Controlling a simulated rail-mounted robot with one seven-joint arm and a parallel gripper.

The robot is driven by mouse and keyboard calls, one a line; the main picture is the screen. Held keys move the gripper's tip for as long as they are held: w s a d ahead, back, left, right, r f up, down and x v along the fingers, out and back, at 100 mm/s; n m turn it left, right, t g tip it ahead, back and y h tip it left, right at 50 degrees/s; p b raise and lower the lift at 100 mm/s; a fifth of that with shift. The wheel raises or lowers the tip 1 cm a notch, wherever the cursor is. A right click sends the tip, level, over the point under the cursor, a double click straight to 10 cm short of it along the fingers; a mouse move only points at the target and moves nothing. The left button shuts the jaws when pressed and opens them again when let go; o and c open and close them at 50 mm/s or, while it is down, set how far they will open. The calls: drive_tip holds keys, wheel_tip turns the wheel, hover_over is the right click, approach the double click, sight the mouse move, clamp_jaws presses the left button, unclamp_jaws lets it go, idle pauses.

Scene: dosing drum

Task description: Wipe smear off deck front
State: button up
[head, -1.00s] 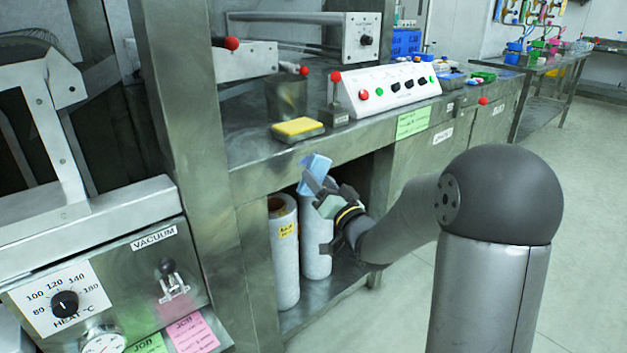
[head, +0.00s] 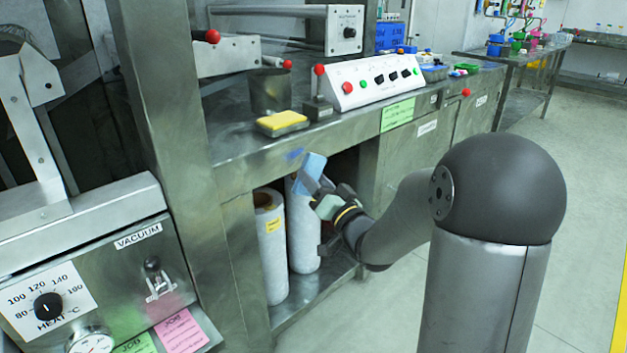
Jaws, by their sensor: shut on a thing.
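My gripper (head: 322,190) is shut on a light blue cloth or pad (head: 313,167), held upright in front of the deck's front edge. A small darker blue smear (head: 293,154) shows on the steel deck front (head: 262,168), just left of the pad's top. The pad looks close to the deck front; I cannot tell whether it touches. The fingers are partly hidden by the pad and the wrist.
Two white rolls (head: 272,250) stand on the shelf below the deck. A yellow sponge (head: 282,121) in a tray, a metal container (head: 270,92) and a control box (head: 372,82) with a red-knobbed lever sit on the deck. A green label (head: 397,114) is on the front, to the right.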

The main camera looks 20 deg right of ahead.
sight(305, 149)
idle(0.3)
drive_tip(key=shift+w+a+b, duration=0.25)
drive_tip(key=shift+w+a, duration=0.3)
drive_tip(key=shift+w, duration=0.5)
drive_tip(key=shift+w+a+b, duration=0.2)
drive_tip(key=shift+w+a, duration=0.35)
drive_tip(key=shift+w, duration=0.45)
drive_tip(key=shift+w+a+b, duration=0.25)
drive_tip(key=shift+w+a, duration=0.3)
drive_tip(key=shift+w, duration=0.5)
drive_tip(key=shift+w+a, duration=0.5)
drive_tip(key=shift+w, duration=0.4)
drive_tip(key=shift+d, duration=0.15)
drive_tip(key=shift+w+d, duration=0.3)
drive_tip(key=shift+d, duration=0.35)
drive_tip(key=shift+w+d, duration=0.3)
drive_tip(key=shift+d, duration=0.3)
drive_tip(key=shift+w+d, duration=0.55)
drive_tip(key=shift+d, duration=0.4)
drive_tip(key=shift+w+d, duration=0.55)
drive_tip(key=shift+d, duration=0.35)
drive_tip(key=shift+s+a, duration=0.1)
